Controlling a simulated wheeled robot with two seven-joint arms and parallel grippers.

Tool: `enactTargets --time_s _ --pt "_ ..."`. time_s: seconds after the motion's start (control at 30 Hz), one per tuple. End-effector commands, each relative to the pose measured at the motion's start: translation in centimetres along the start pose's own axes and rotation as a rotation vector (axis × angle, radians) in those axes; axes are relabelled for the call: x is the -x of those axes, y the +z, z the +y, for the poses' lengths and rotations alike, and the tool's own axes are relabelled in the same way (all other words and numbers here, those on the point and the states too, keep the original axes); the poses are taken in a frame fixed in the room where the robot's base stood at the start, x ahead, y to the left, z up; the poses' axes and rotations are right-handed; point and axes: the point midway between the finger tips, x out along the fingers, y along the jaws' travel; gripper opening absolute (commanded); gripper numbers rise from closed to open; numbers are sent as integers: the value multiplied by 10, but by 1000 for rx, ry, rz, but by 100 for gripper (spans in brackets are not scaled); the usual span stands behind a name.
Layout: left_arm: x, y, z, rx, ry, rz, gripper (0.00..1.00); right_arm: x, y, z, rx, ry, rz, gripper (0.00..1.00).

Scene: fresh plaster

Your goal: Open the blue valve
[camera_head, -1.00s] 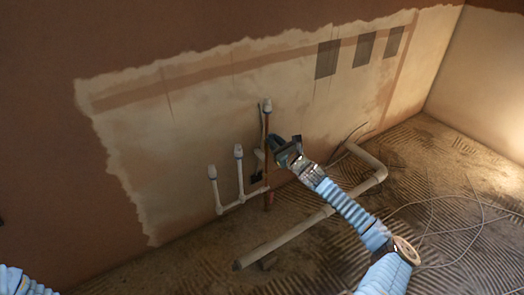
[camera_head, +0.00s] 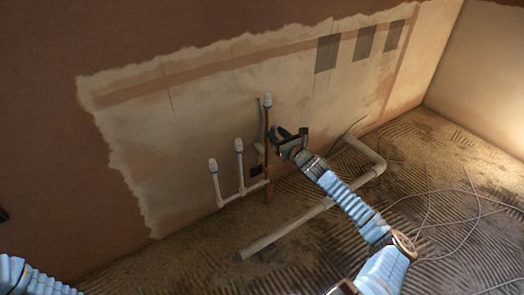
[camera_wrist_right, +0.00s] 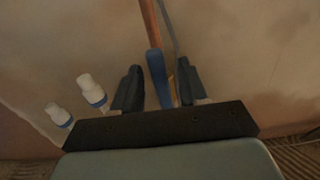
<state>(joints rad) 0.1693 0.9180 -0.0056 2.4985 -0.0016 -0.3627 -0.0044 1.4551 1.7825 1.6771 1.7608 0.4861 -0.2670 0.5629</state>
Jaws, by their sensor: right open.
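The blue valve handle (camera_wrist_right: 157,76) shows in the right wrist view as a narrow blue piece at the lower end of a copper-coloured pipe (camera_wrist_right: 150,22). My right gripper (camera_wrist_right: 157,82) is open, with one dark finger on each side of the blue handle. I cannot tell whether either finger touches it. In the head view my right gripper (camera_head: 290,137) is close to the wall, just right of the upright copper pipe (camera_head: 267,148). The blue handle is not clearly visible there. My left gripper is not in view; only part of my left arm shows at the lower left.
White capped pipes (camera_head: 226,172) stand left of the copper pipe; their white caps (camera_wrist_right: 91,88) also show in the right wrist view. A thick pale pipe (camera_head: 290,226) lies on the ridged floor below my right arm. Loose cables (camera_head: 430,205) lie at the right.

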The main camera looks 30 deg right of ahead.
Motion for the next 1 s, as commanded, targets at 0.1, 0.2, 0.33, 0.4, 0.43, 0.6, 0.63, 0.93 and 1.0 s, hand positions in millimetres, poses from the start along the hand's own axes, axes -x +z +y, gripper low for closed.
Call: enactTargets --time_s 0.1,0.2,0.33,0.4,0.43,0.6,0.63,0.93,1.0 --pt "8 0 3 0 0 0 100 12 3 -1 0 -2 1 43" --pt "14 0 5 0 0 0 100 26 4 -1 0 -2 1 43" --pt "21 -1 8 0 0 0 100 44 4 -1 -1 -2 0 43" --pt "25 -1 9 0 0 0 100 54 3 -1 -1 -2 1 43" --pt "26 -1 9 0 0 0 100 58 3 0 0 -1 1 43" --pt "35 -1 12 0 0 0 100 82 3 -1 0 -2 1 43" --pt "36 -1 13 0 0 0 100 86 3 0 0 -1 1 43" --pt "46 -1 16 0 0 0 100 118 1 0 0 0 0 43" --pt "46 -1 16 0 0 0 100 119 1 0 0 0 0 43"
